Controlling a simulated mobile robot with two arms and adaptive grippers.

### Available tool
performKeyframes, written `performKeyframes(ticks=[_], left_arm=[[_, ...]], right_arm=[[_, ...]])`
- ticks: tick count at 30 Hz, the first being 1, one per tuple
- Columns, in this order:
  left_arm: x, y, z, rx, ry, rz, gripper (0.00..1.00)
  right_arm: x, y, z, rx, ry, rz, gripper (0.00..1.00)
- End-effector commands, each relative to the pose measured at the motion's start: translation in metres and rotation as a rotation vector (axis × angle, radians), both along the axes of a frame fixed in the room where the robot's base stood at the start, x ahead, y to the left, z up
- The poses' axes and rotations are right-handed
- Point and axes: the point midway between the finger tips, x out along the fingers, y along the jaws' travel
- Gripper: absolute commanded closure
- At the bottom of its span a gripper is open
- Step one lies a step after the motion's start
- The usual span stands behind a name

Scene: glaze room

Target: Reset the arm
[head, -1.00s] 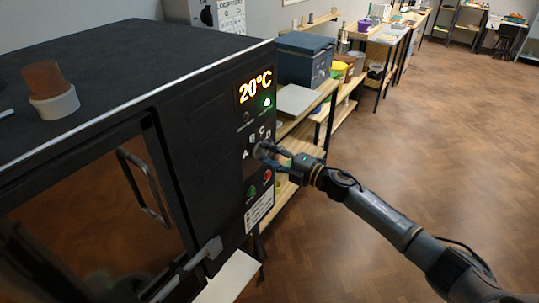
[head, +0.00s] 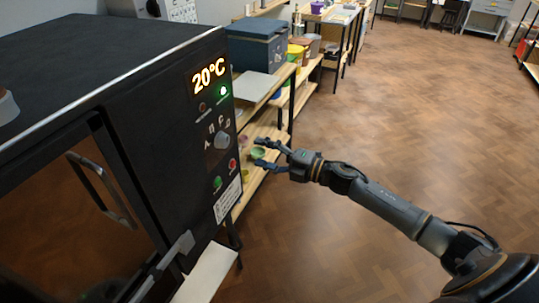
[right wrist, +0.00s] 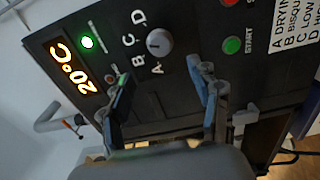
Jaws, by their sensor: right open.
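My right gripper (head: 262,154) is open and empty, to the right of the black kiln (head: 150,120) and apart from its control panel. In the right wrist view its two fingers (right wrist: 165,100) are spread, with the grey knob (right wrist: 159,41) beyond them. The knob also shows in the head view (head: 222,140), clear of the fingers. The lit display (head: 208,77) reads 20°C with a green light (head: 223,91) below it. A green button (head: 217,183) and a red button (head: 232,165) sit below the knob. My left gripper is not in view.
A wooden shelf (head: 262,130) with a blue box (head: 258,45) and small bowls stands behind the gripper. The kiln's door handle (head: 100,190) and a pale ledge (head: 208,275) are at the left and below. The wooden floor at the right is open.

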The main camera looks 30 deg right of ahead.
Motion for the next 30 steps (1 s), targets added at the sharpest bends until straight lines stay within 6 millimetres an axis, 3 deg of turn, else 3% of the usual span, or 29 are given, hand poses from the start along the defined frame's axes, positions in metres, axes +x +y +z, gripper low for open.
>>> performKeyframes(ticks=[7,23,26,29,30], left_arm=[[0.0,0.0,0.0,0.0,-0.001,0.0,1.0],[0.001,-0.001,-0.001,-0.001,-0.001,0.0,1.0],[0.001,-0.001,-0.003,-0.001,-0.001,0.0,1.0],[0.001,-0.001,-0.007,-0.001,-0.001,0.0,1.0],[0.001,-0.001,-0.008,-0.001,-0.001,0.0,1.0]], right_arm=[[-0.015,-0.011,0.0,0.0,0.0,0.0,0.38],[-0.014,-0.013,-0.005,0.008,0.01,-0.011,0.38],[-0.011,-0.023,-0.032,0.055,0.067,-0.067,0.38],[-0.01,-0.042,-0.086,0.146,0.181,-0.182,0.38],[-0.012,-0.051,-0.113,0.186,0.238,-0.238,0.38]])
